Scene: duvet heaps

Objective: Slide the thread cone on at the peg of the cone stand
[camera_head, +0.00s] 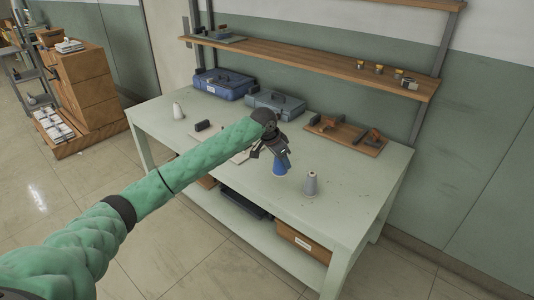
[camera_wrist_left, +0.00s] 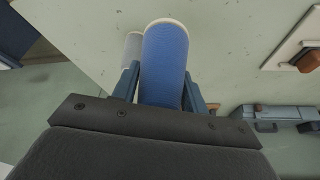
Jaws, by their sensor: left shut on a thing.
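A blue thread cone (camera_head: 281,164) is held in my left gripper (camera_head: 270,148) above or at the pale green table, with its base low near the surface; I cannot tell whether it touches. In the left wrist view the blue cone (camera_wrist_left: 165,62) lies between the two fingers (camera_wrist_left: 160,90), its cream-rimmed end pointing away. A grey cone (camera_head: 311,183) stands upright just right of it, and shows behind it in the wrist view (camera_wrist_left: 132,46). I cannot make out the cone stand or a peg for certain. My right gripper is not in view.
The table (camera_head: 345,205) is clear at front right. A white cone (camera_head: 178,110) stands at the far left. A blue case (camera_head: 223,84) and a grey case (camera_head: 275,103) stand along the back. A wooden board (camera_head: 345,136) with small items lies at back right. A shelf (camera_head: 310,62) hangs above.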

